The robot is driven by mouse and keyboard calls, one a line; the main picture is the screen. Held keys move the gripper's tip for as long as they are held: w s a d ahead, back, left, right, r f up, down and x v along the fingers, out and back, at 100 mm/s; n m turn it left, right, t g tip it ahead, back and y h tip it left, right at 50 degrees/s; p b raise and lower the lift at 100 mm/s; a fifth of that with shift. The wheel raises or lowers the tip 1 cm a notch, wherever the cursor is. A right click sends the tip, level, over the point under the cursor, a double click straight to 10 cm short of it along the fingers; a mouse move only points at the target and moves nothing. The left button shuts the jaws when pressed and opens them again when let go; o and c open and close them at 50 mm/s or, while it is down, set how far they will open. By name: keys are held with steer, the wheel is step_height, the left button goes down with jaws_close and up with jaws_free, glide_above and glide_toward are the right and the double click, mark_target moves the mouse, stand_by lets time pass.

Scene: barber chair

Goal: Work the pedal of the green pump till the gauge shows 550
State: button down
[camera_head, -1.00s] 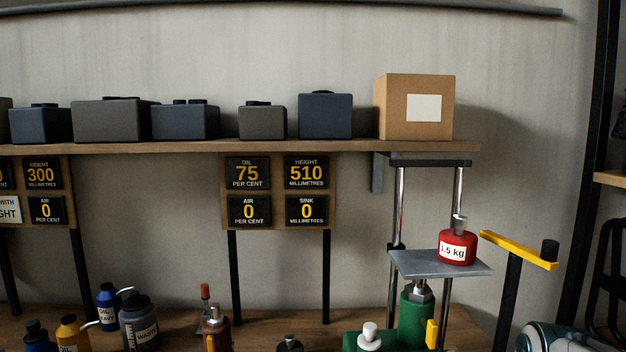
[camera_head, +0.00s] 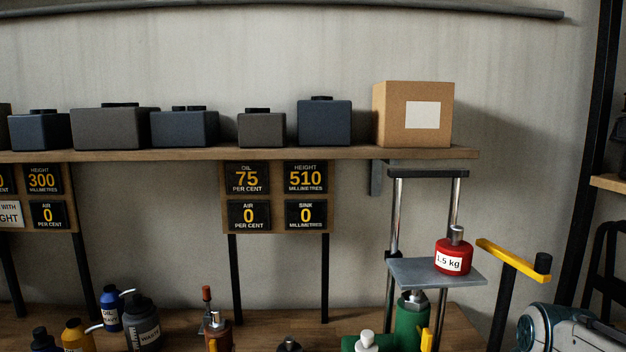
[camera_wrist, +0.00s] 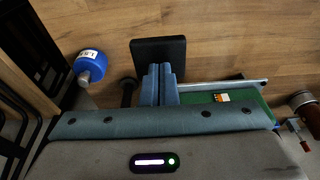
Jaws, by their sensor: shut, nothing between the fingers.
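The green pump (camera_head: 411,322) stands at the lower right of the head view, its lower part cut off by the frame edge. Above it, a grey platform (camera_head: 410,272) carries a red 1.5 kg weight (camera_head: 454,258). The height gauge (camera_head: 306,178) reads 510 millimetres. In the wrist view, a black pad (camera_wrist: 158,52), apparently the pedal, lies just beyond my gripper (camera_wrist: 160,72). The fingers are shut and empty, and overlap the pad's near edge in the picture; contact cannot be told. A green body (camera_wrist: 252,101) with a metal edge lies to their right.
Other gauges read oil 75 (camera_head: 246,178), air 0 (camera_head: 248,215) and sink 0 (camera_head: 306,215). A yellow bar (camera_head: 512,260) on a black post stands right of the platform. A blue weight (camera_wrist: 92,66) lies left of the pad. Several bottles stand at left, including a blue one (camera_head: 110,310).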

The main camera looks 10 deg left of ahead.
steer(key=s+b+x, duration=0.1)
steer(key=b+x, duration=0.4)
steer(key=x, duration=0.1)
steer(key=p+v, duration=0.1)
steer(key=v, duration=0.1)
steer(key=p+v, duration=0.2)
steer(key=w+p+v, duration=0.1)
steer(key=p+v, duration=0.1)
steer(key=shift+r, duration=0.1)
steer(key=shift+s, duration=0.1)
steer(key=shift+f, duration=0.2)
steer(key=s+b+x, duration=0.1)
steer(key=b+x, duration=0.5)
steer(key=p+v, duration=0.2)
steer(key=v, duration=0.1)
steer(key=w+p+v, duration=0.1)
steer(key=p+v, duration=0.2)
steer(key=shift+r+p, duration=0.15)
steer(key=shift+p, duration=0.15)
stand_by(0.3)
